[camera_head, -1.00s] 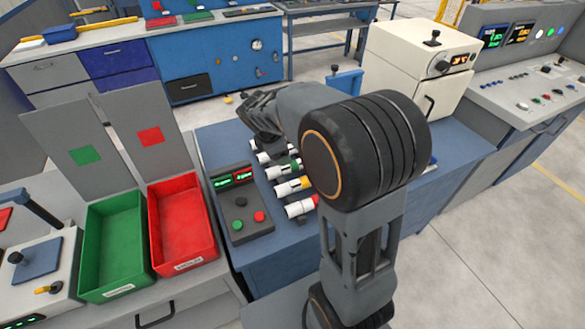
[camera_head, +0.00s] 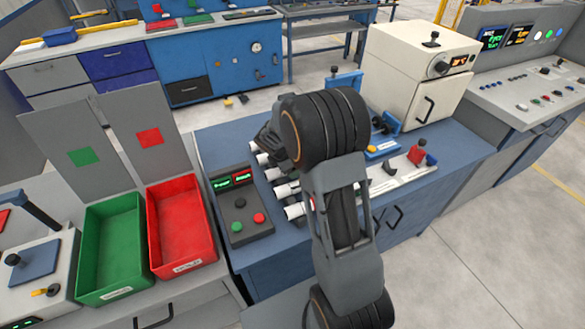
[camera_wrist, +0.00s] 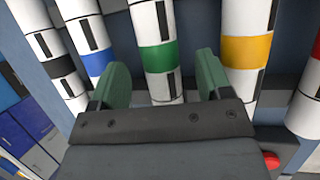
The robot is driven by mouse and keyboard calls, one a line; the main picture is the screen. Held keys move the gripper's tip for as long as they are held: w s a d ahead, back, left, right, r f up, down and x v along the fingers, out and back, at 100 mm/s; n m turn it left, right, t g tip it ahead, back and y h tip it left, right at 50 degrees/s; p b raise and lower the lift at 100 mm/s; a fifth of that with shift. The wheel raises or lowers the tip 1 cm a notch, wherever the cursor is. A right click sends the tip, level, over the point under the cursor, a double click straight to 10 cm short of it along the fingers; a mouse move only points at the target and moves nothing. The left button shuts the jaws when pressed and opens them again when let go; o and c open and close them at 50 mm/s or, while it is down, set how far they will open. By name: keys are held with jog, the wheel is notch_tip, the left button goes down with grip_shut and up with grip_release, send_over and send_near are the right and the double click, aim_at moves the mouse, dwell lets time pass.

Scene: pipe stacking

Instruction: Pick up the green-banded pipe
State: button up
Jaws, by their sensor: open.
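The green-banded pipe (camera_wrist: 157,58) is a white cylinder with a green ring and a dark stripe, in the middle of the wrist view. My gripper (camera_wrist: 158,72) is open, with one green-padded finger on each side of that pipe; I cannot tell how far the fingers reach down around it. In the head view my arm hides the gripper's tips and most of the pipes, so the green band does not show there.
Neighbouring pipes have a blue band (camera_wrist: 95,62), a black band (camera_wrist: 60,66) and a yellow band (camera_wrist: 246,50). A control box (camera_head: 240,205) with displays stands left of the pipes, beside a red bin (camera_head: 182,230) and a green bin (camera_head: 112,245).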

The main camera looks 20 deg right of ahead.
jog(key=shift+x, duration=1.45)
jog(key=c, duration=1)
